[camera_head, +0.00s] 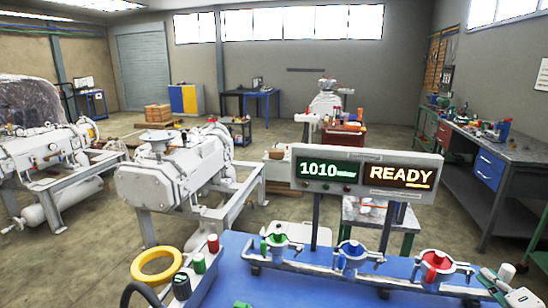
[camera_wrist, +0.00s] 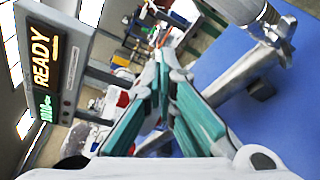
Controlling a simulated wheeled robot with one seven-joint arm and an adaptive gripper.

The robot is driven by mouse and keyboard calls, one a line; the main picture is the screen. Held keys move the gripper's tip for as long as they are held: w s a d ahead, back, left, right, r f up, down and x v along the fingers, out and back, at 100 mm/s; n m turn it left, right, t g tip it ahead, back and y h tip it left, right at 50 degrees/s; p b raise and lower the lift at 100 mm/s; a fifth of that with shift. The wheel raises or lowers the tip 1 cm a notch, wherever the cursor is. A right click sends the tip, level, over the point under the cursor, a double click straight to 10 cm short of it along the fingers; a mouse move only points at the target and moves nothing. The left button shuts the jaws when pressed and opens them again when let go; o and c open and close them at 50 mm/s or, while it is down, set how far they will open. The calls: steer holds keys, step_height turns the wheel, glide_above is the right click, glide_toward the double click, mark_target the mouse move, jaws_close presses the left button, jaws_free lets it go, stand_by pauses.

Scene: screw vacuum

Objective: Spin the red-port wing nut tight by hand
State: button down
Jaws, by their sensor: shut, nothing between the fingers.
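The red port (camera_head: 437,262) is at the right end of a grey manifold on a blue bench top, in the head view. Its wing nut is too small to make out. The blue port (camera_head: 351,252) and the green port (camera_head: 278,242) stand to its left. My gripper (camera_wrist: 166,60) shows in the wrist view with its teal-and-white fingers together and nothing visible between them. A grey metal fitting (camera_wrist: 245,65) lies to the right of the fingers, apart from them. I cannot tell which port it belongs to.
The display panel (camera_head: 366,172) reads 1010 and READY and stands behind the manifold; it also shows in the wrist view (camera_wrist: 50,65). A yellow ring (camera_head: 156,267) and capped red and green cylinders are at the bench's left. Bare blue bench top (camera_head: 265,287) lies in front.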

steer(key=shift+a+f, duration=0.25)
steer(key=shift+f, duration=0.05)
stand_by(0.5)
steer(key=shift+d+f, duration=0.3)
steer(key=shift+f, duration=0.2)
stand_by(0.6)
steer(key=shift+d, duration=0.1)
stand_by(0.4)
steer(key=s+a+p, duration=0.1)
steer(key=s+p, duration=0.1)
steer(key=s, duration=0.4)
steer(key=shift+p, duration=0.4)
